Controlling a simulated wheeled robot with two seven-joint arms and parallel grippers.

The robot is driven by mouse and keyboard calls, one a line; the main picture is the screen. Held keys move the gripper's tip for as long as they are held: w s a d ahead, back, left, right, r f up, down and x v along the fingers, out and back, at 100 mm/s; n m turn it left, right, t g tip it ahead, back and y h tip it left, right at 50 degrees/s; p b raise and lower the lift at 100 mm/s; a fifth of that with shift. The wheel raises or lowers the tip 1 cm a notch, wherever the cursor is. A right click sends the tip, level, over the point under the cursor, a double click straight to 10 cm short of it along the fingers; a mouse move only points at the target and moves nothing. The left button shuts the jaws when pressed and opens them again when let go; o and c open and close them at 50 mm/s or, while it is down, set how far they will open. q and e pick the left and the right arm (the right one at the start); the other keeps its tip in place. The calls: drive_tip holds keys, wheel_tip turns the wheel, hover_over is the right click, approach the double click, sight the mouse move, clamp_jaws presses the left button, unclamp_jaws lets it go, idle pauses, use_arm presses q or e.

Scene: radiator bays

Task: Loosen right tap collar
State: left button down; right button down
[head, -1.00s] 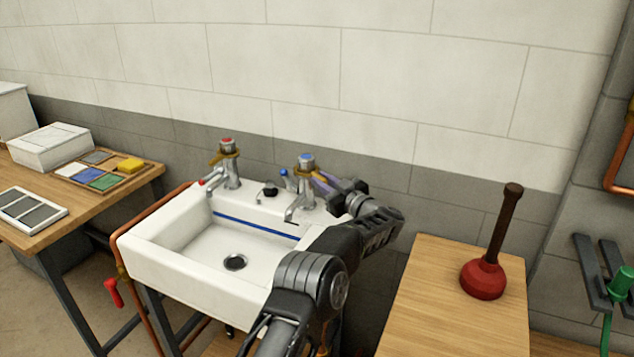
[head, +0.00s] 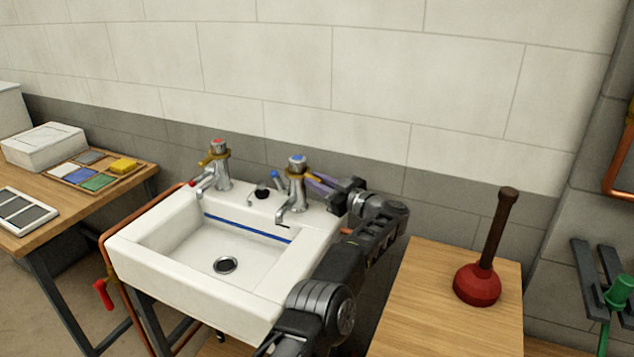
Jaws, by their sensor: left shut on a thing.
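The right tap (head: 295,186) is chrome with a blue top and stands at the back right of the white sink (head: 150,270). Its brass collar (head: 288,173) sits below the blue top, with a tab out to the right. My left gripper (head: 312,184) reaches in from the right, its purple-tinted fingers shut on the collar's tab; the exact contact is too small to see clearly. The left tap (head: 222,170) has a red top and a similar brass collar (head: 214,157). My right gripper is not in view.
A wooden table (head: 430,310) at right carries a red plunger (head: 477,285). A bench (head: 105,188) at left holds a white box (head: 43,146) and a tray of coloured blocks (head: 92,172). A copper pipe (head: 112,265) runs beside the sink. The basin is empty.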

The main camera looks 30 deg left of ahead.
use_arm(q)
drive_tip(key=c, duration=1.3)
unclamp_jaws()
drive_tip(key=shift+a, duration=0.1)
drive_tip(key=shift+b+v, duration=0.7)
drive_tip(key=shift+v, duration=3.25)
drive_tip(key=shift+w+r, duration=0.1)
